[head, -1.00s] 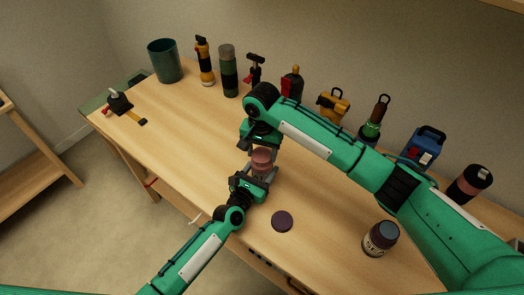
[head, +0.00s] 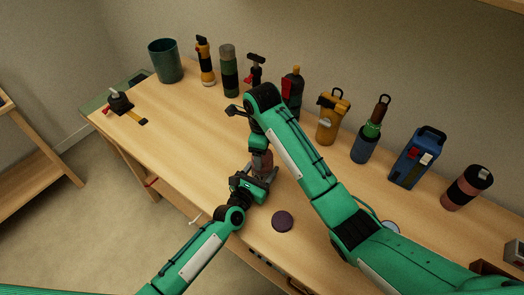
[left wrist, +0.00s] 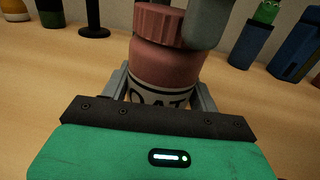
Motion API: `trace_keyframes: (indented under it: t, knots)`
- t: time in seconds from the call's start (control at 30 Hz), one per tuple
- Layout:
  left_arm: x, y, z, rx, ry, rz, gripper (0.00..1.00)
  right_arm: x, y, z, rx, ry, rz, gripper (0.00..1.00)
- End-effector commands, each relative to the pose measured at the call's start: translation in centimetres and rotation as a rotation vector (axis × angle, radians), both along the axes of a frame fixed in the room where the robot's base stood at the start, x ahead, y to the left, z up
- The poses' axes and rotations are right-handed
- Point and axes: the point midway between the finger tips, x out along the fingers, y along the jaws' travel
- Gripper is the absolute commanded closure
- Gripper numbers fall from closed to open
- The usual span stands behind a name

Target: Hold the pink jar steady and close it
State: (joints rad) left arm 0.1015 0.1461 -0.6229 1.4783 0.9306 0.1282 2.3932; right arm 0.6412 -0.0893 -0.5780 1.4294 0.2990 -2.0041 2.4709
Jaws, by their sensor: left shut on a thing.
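The pink jar (left wrist: 167,68) stands upright between the fingers of my left gripper (head: 258,177), which is shut on its lower body over a pale lettered label. In the head view the jar (head: 263,163) is partly covered by my arms. A ribbed pink lid (left wrist: 160,23) sits on top of the jar; whether it is tight I cannot tell. My right gripper (head: 260,152) is over the jar from above. One grey finger (left wrist: 206,24) of it is against or close to the lid's right side; its other finger is hidden.
A dark purple disc (head: 282,221) lies on the table in front of the jar. Another jar (head: 391,228) is mostly hidden under my right arm. Bottles, tools and a blue case (head: 412,160) line the back.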

Motion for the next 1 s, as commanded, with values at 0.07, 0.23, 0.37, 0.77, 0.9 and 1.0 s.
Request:
trace_keyframes:
  t: [0.07,0.23,0.37,0.77,0.9,1.0]
  knots:
    - [-0.1,0.0,-0.2,0.001,0.003,-0.001,1.00,0.0,0.0,-0.1,-0.001,0.001,0.001,0.19]
    - [-0.1,0.0,-0.2,0.001,0.003,-0.001,1.00,0.0,0.0,-0.1,-0.001,0.001,0.002,0.19]
    - [-0.1,0.0,-0.1,0.001,0.003,-0.001,1.00,0.0,0.0,0.0,-0.001,0.000,0.003,0.19]
    - [-0.1,0.0,-0.1,0.000,0.002,-0.001,1.00,0.1,-0.2,3.0,-0.004,-0.005,0.004,0.19]
    - [-0.1,0.0,-0.1,0.000,0.002,-0.001,1.00,0.1,-0.1,5.4,-0.004,-0.004,0.004,0.19]
    - [-0.1,0.0,-0.1,0.000,0.002,-0.001,1.00,0.1,-0.1,6.9,-0.004,-0.004,0.004,0.19]
